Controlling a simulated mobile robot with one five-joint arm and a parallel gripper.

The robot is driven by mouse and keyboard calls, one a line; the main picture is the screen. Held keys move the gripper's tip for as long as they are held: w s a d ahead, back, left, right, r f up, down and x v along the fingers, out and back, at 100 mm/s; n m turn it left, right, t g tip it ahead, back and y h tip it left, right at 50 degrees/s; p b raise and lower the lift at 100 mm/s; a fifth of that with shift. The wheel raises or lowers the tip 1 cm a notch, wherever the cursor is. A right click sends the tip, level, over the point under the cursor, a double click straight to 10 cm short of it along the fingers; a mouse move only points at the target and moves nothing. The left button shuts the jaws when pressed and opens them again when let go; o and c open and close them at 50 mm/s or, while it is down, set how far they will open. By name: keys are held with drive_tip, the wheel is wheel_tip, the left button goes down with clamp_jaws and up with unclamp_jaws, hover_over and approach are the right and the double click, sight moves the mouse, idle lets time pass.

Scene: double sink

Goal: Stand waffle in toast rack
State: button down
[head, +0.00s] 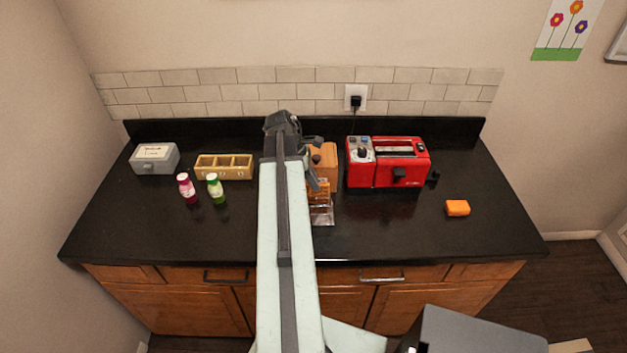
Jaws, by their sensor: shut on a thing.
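The waffle (320,195) is a golden-brown square in the middle of the counter, just right of my arm. My gripper (316,181) is shut on its upper part. The toast rack (322,215) is a small shiny metal piece directly below the waffle in the picture, partly hidden by my arm. The waffle's lower edge overlaps the rack in this view. I cannot tell whether it sits in a slot or hangs just above.
A wooden block-like object (327,155) stands behind my gripper. A red toaster (402,176) stands to the right, an orange sponge-like block (457,208) farther right. A wooden divided box (223,174), two bottles (187,189) and a grey box (154,167) are left. The front counter is clear.

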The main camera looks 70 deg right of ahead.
drive_tip(key=c, duration=1)
unclamp_jaws()
drive_tip(key=shift+s, duration=0.1)
drive_tip(key=shift+r, duration=0.1)
wheel_tip(320, 180, up, 9)
drive_tip(key=p, duration=0.9)
